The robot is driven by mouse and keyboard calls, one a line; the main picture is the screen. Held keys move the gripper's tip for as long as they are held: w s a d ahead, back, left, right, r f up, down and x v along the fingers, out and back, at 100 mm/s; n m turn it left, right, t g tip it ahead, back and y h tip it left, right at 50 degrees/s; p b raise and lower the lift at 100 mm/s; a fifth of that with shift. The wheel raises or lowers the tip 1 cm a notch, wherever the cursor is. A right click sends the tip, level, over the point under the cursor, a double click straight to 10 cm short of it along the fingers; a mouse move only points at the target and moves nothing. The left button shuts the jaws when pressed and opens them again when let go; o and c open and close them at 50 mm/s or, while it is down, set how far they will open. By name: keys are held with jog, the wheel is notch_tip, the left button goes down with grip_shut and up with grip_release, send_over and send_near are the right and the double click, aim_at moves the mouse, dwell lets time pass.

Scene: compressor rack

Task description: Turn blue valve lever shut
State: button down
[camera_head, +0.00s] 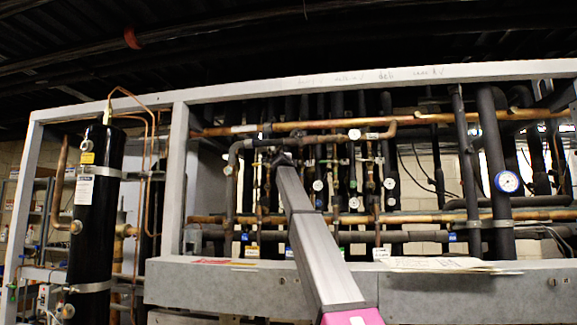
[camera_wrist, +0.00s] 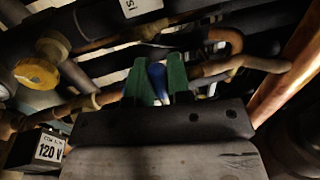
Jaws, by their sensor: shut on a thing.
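In the wrist view, my gripper (camera_wrist: 159,80) has two green fingers shut on the blue valve lever (camera_wrist: 157,76), which shows as a narrow blue strip between them. The lever sits by a copper pipe; most of it is hidden by the fingers and the gripper body, so its angle cannot be told. In the head view, my grey arm reaches up into the pipework. My gripper and the lever are too small and hidden to make out there.
Copper pipes (camera_head: 300,126) and dark insulated pipes (camera_head: 497,160) crowd around my arm. A grey frame beam (camera_head: 230,285) runs below it. A black cylinder (camera_head: 93,220) stands at left. In the wrist view, a yellow cap (camera_wrist: 37,73) and a "120 V" label (camera_wrist: 50,148) are at left.

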jog(key=c, duration=1.1)
grip_release()
jog(key=v, duration=1)
jog(key=shift+s, duration=0.4)
jog(key=shift+a, duration=0.1)
